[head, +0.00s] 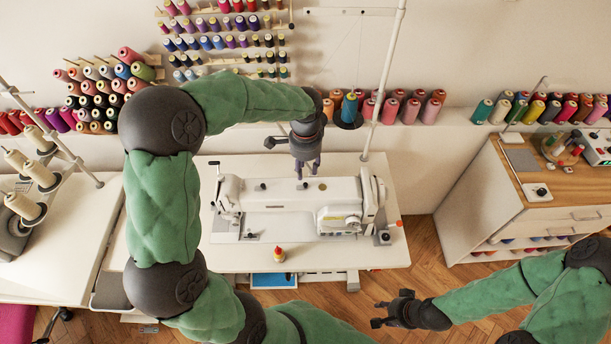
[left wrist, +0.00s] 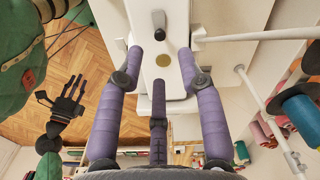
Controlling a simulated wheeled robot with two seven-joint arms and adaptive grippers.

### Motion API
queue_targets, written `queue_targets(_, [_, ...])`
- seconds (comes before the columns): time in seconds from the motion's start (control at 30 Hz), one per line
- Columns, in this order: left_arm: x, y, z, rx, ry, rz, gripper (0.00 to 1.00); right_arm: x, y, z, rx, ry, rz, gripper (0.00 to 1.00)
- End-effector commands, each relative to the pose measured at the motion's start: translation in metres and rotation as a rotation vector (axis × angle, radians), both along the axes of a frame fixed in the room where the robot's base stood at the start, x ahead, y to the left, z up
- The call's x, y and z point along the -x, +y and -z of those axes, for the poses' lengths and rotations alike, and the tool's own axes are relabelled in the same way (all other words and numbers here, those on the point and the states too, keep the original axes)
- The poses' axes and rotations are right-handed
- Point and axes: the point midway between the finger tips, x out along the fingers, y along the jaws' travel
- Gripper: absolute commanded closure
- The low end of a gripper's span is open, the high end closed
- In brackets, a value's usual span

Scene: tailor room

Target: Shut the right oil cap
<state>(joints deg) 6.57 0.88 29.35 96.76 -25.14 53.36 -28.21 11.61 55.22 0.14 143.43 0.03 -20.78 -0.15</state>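The white sewing machine (head: 285,205) stands on the white table, with small dark round parts on top. One dark knob (head: 305,185) lies just below my left gripper (head: 307,168), beside a gold disc (head: 322,187). I cannot tell for sure which part is the right oil cap, or whether it is open. In the left wrist view, the dark knob (left wrist: 158,18) is ahead of the fingertips. The gold disc (left wrist: 162,60) shows between the spread fingers of my left gripper (left wrist: 160,55). They hold nothing. My right gripper (head: 378,313) is open and empty, low over the floor.
A white thread-stand pole (head: 385,80) rises behind the machine's right end. Thread spools (head: 410,108) line the shelf behind. A small bottle (head: 279,254) stands at the table's front. A wood-topped cabinet (head: 520,200) is at right. Floor between is clear.

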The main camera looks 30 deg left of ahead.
Motion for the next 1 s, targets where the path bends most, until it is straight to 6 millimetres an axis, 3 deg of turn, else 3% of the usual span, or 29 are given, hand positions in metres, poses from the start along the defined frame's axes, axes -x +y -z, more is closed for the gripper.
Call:
queue_targets(0.1, [-0.001,0.000,-0.023,0.001,-0.004,0.000,0.62,0.000,0.000,0.000,0.000,0.000,0.000,0.62])
queue_targets(0.33, [-0.001,0.000,-0.050,0.000,-0.001,0.001,0.62,0.000,0.000,0.000,0.000,0.000,0.000,0.62])
queue_targets(1.0, [0.000,0.000,-0.054,0.000,0.000,0.000,0.62,0.000,0.000,0.000,0.000,0.000,0.000,0.62])
